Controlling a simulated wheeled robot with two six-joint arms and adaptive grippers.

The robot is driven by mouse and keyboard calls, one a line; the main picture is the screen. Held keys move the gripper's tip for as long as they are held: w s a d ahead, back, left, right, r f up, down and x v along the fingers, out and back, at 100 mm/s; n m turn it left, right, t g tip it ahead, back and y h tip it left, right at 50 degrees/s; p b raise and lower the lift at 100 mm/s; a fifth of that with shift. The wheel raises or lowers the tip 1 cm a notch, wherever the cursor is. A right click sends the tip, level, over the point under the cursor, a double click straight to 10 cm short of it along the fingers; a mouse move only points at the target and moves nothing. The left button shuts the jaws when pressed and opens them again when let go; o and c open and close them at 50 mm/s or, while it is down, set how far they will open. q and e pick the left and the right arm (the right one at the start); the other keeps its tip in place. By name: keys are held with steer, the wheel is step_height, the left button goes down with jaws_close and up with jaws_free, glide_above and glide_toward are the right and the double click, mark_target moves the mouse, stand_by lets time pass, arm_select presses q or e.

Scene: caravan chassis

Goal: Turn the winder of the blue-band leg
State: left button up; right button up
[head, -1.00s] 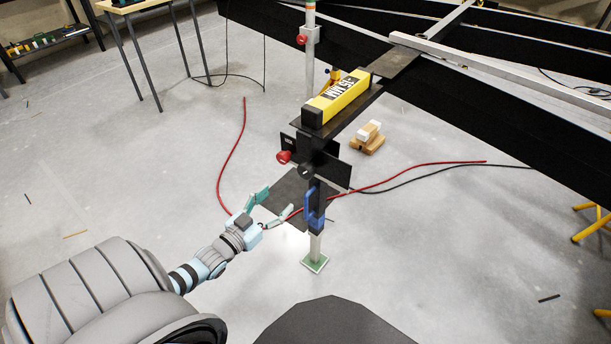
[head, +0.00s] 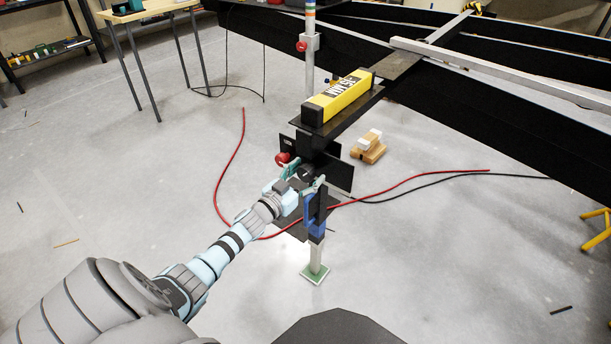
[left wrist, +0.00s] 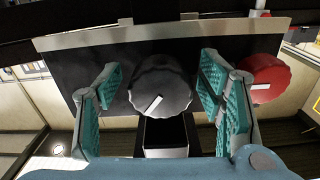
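The winder, a round black knob with a white pointer mark (left wrist: 160,88), faces my left wrist camera on a black plate (left wrist: 75,70). My left gripper (head: 306,174) is at the winder in the head view, its fingers partly hiding it. In the left wrist view the left gripper (left wrist: 162,100) is open, with one teal-padded finger on each side of the knob and a narrow gap at both sides. My right gripper is not in view.
A red knob (left wrist: 265,78) sits close beside the right finger; it also shows in the head view (head: 283,159). A yellow spirit-level-like bar (head: 338,95) lies above. Wooden blocks (head: 369,147) and red and black cables (head: 400,183) are on the floor behind.

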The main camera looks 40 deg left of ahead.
arm_select(q)
steer(key=c, duration=1.1)
steer(key=shift+o, duration=0.2)
steer(key=shift+m, duration=0.4)
steer(key=shift+m, duration=0.8)
steer(key=m, duration=0.4)
steer(key=shift+a+m+b, duration=0.15)
steer(key=shift+m+b, duration=0.15)
steer(key=m, duration=0.3)
steer(key=shift+m+b, duration=0.3)
steer(key=shift+a+m, duration=0.1)
steer(key=shift+m, duration=0.5)
steer(key=shift+r, duration=0.1)
arm_select(e)
steer(key=shift+w+a+f+t, duration=0.15)
steer(key=shift+w+a, duration=0.15)
steer(key=shift+w, duration=0.25)
steer(key=shift+w+a+t, duration=0.15)
steer(key=shift+w+a, duration=0.1)
steer(key=shift+w, duration=0.25)
steer(key=shift+d, duration=0.1)
